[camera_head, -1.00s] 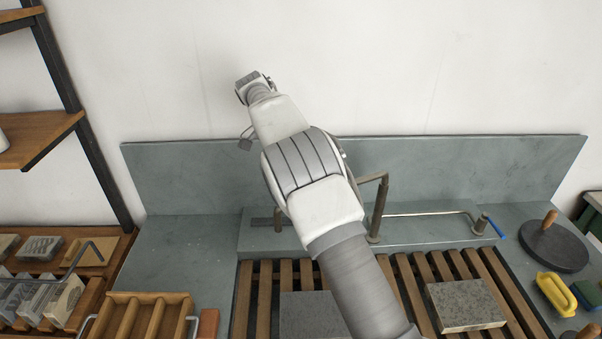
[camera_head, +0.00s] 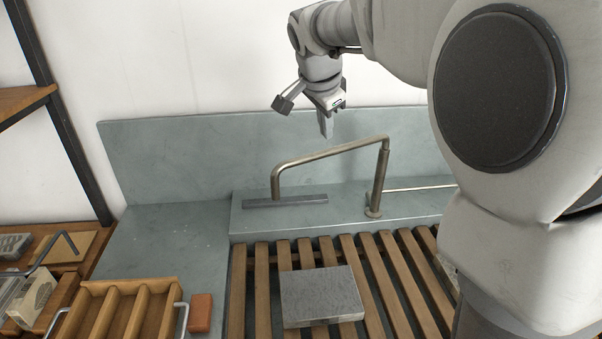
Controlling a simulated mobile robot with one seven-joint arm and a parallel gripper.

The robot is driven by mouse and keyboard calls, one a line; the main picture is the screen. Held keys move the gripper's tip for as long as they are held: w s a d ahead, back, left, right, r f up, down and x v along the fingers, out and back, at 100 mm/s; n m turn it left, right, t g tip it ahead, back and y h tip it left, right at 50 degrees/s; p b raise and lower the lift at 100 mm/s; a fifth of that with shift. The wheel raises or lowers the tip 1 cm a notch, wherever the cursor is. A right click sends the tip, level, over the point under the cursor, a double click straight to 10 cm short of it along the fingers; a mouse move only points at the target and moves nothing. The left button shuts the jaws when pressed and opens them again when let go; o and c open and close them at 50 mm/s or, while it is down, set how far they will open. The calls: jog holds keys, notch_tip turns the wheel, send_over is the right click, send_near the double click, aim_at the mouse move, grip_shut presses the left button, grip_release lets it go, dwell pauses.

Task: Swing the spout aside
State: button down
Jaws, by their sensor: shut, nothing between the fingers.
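The spout (camera_head: 325,154) is a bent metal tube on an upright post at the back of the slatted sink. From the post (camera_head: 379,180) its arm reaches left, and its end turns down above a dark flat bar on the ledge. My gripper (camera_head: 326,132) points down from above, in front of the backsplash in the picture. It appears shut and holds nothing. Its fingertips show just above the spout's arm in the picture; I see no contact, and the depth between them is hard to judge.
A grey stone slab (camera_head: 320,292) lies on the wooden slats (camera_head: 265,290) below the spout. A wooden tray (camera_head: 125,310) and a red-brown block (camera_head: 201,313) are at the lower left. My arm hides the right side.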

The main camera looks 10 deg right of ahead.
aim_at(312, 154)
jog(key=shift+t, duration=0.6)
jog(key=shift+a+x, duration=0.3)
jog(key=shift+x, duration=1.6)
jog(key=shift+a+x, duration=0.3)
jog(key=shift+x, duration=1.6)
jog(key=shift+a+x, duration=0.35)
jog(key=shift+x, duration=1.55)
jog(key=shift+f, duration=0.15)
jog(key=shift+w+a+m+h, duration=0.2)
jog(key=shift+w+a+m, duration=0.15)
jog(key=shift+w, duration=0.45)
jog(key=shift+w+a+m+h, duration=0.25)
jog(key=shift+w+a, duration=0.2)
jog(key=shift+w, duration=0.3)
jog(key=shift+s+d+b, duration=0.1)
jog(key=shift+s+b, duration=0.05)
jog(key=shift+b, duration=0.15)
